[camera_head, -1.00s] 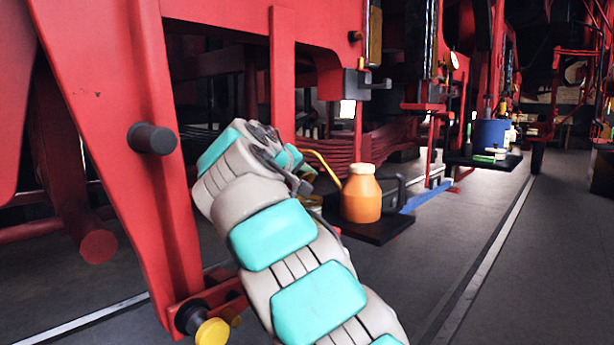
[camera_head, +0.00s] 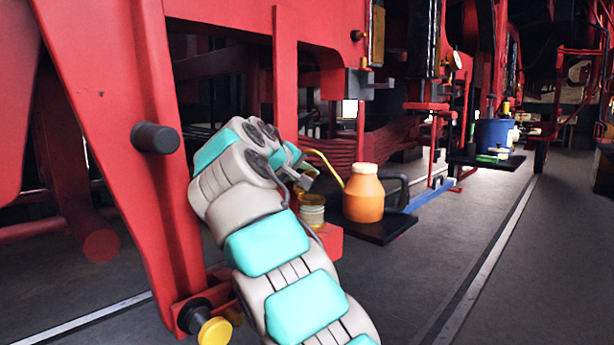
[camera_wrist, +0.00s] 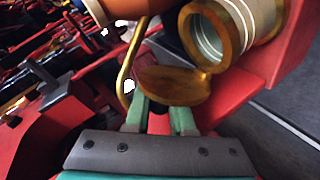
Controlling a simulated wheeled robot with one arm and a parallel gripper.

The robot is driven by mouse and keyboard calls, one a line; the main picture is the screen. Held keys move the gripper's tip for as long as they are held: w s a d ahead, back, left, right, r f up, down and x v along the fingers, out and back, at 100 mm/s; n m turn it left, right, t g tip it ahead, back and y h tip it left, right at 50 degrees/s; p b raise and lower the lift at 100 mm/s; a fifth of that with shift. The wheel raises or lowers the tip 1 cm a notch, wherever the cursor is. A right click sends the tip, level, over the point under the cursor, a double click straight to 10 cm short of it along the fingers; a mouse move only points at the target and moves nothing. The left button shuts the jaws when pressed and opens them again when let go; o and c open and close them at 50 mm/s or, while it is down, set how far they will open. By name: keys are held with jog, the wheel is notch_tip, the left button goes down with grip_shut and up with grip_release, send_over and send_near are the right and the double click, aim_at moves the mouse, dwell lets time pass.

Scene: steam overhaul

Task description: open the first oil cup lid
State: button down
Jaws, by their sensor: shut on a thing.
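The brass oil cup (camera_wrist: 232,28) shows at the upper right of the wrist view. Its round mouth is uncovered, with a pale threaded inside. The brass lid (camera_wrist: 172,84) is swung away from the mouth and still joined at the cup's rim. My gripper (camera_wrist: 161,104) is shut on the lid, which sits at the tips of its two green fingers. In the head view the oil cup (camera_head: 312,211) stands on a red block beside my wrist. My fingers are small and partly hidden there by my arm.
An orange oil can (camera_head: 363,197) with a thin yellow spout stands close right of the cup on a dark tray (camera_head: 390,230). A red frame (camera_head: 120,130) rises at left. Farther right, a blue container (camera_head: 492,133) sits on another shelf. Open floor lies at right.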

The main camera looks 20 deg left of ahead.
jog(key=c, duration=0.8)
grip_release()
jog(key=shift+o, duration=0.2)
jog(key=shift+d, duration=0.2)
